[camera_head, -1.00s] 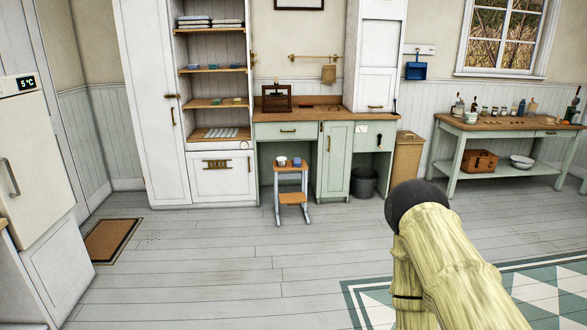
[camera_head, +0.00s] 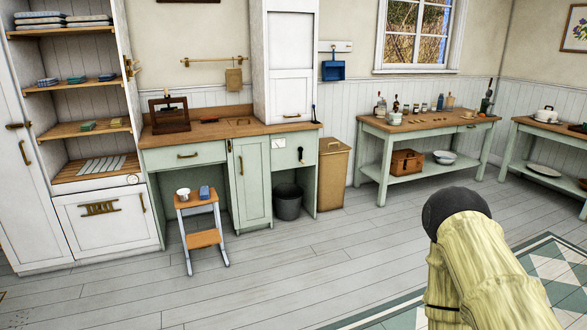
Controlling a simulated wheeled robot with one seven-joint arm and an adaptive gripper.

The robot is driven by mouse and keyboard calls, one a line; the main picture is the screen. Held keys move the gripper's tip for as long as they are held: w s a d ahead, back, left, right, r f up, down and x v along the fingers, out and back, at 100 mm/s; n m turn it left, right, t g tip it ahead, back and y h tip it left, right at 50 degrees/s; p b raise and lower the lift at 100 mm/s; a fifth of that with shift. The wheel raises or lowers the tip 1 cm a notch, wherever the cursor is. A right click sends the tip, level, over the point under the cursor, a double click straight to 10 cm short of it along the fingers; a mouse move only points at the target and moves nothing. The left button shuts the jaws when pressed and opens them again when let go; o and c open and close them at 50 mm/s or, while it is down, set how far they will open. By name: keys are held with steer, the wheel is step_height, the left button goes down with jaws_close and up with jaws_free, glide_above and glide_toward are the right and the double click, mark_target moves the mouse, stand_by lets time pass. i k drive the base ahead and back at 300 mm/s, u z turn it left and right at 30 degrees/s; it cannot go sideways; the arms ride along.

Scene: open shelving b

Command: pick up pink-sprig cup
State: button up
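A small white cup (camera_head: 183,194) stands on the top step of a blue-legged step stool (camera_head: 203,238), next to a blue block-like item (camera_head: 204,192). The cup is too small to show any pink sprig. A white item (camera_head: 395,119), perhaps stacked cups, stands at the left end of the green side table, also too small to tell. My arm shows at the lower right, a pale yellow sleeve with a dark rounded joint. My gripper itself is not in view.
The green cabinet (camera_head: 191,155) and a grey bucket (camera_head: 288,201) stand behind the stool. Open shelving (camera_head: 92,132) is at the left. The green side table (camera_head: 420,135) holds bottles and jars. The plank floor in front of the stool is clear.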

mark_target(185, 196)
steer(key=z, duration=0.1)
steer(key=i, duration=1.8)
steer(key=u, duration=0.4)
steer(key=i, duration=1.65)
steer(key=u, duration=1.55)
steer(key=i, duration=1.15)
steer(key=u, duration=0.7)
